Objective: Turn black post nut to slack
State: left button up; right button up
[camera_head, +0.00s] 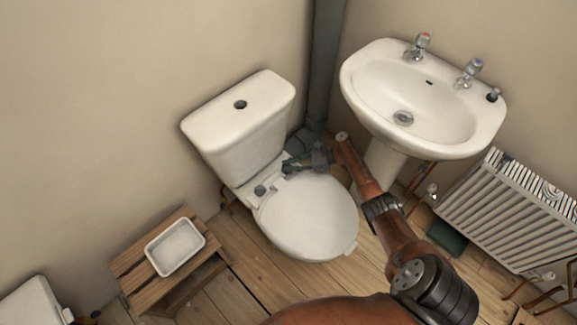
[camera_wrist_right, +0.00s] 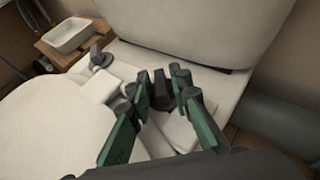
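The white toilet's seat hinge has two dark post nuts behind the closed lid. One black post nut (camera_wrist_right: 161,91) lies between the fingertips of my right gripper (camera_wrist_right: 160,95) in the right wrist view. The green-padded fingers are apart, one on each side of it, with narrow gaps showing; contact is not clear. The other dark post nut (camera_wrist_right: 97,56) stands free at the far hinge and also shows in the head view (camera_head: 260,190). In the head view my right gripper (camera_head: 292,164) is low at the hinge and hides the near nut. My left gripper is not in view.
The cistern (camera_head: 240,125) rises behind the hinge. A grey soil pipe (camera_head: 325,65) and the washbasin (camera_head: 420,100) stand close to my right arm. A wooden stool (camera_head: 135,270) with a white tray (camera_head: 175,262) is at left; a radiator (camera_head: 510,210) is at right.

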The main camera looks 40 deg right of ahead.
jog(key=shift+o, duration=1.2)
jog(key=v, duration=0.7)
jog(key=shift+s+d+r, duration=0.15)
jog(key=shift+d, duration=0.05)
jog(key=shift+c, duration=0.4)
